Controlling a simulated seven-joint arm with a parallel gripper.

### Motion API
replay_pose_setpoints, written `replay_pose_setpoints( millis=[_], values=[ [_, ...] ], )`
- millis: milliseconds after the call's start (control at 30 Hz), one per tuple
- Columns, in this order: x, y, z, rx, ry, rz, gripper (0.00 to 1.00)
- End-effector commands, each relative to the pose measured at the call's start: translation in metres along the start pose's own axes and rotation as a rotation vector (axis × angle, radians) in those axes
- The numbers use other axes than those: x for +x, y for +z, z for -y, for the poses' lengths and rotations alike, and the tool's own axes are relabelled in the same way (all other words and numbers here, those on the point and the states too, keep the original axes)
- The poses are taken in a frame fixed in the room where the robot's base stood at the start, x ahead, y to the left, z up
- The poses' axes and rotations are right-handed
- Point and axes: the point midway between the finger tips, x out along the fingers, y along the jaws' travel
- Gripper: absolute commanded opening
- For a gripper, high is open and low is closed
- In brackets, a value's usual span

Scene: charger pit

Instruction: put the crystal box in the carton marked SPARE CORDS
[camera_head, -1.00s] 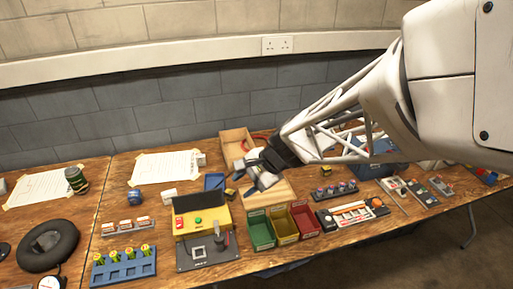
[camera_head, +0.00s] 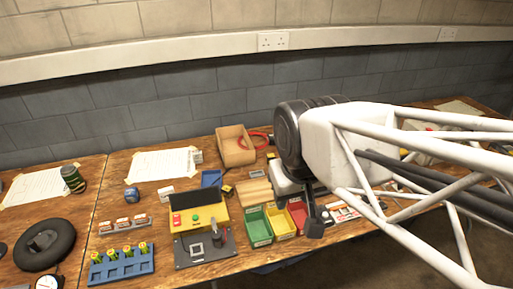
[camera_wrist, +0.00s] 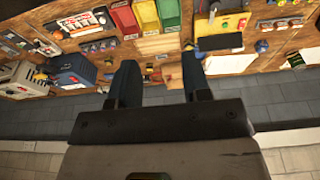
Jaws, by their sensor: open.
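An open brown carton (camera_head: 236,147) stands at the back of the bench against the wall; it also shows between my fingers in the wrist view (camera_wrist: 172,76). No lettering on it is readable, so I cannot confirm SPARE CORDS. I cannot pick out the crystal box with certainty; several small boxes are too small to tell apart. My gripper (camera_head: 313,216) is over the front right of the coloured bins. In the wrist view my gripper (camera_wrist: 160,78) shows two spread dark fingers with nothing held between them. My arm hides part of the bench on the right.
Green (camera_head: 255,227), yellow (camera_head: 281,222) and red bins stand at the front edge. A yellow tester (camera_head: 199,219) and blue rack (camera_head: 122,265) are to their left. A pale wooden board (camera_head: 254,193) lies behind the bins. A red cord (camera_head: 259,141) lies beside the carton.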

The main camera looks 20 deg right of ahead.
Motion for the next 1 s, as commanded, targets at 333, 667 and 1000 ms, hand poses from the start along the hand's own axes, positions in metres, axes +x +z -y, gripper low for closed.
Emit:
replay_pose_setpoints(
  millis=[333, 667, 1000],
  values=[
    [0.0, 0.0, 0.0, 0.002, -0.001, 0.001, 0.4],
    [0.005, -0.012, 0.004, 0.059, -0.02, 0.005, 0.4],
    [0.037, -0.068, 0.02, 0.371, -0.106, 0.033, 0.4]
  ],
)
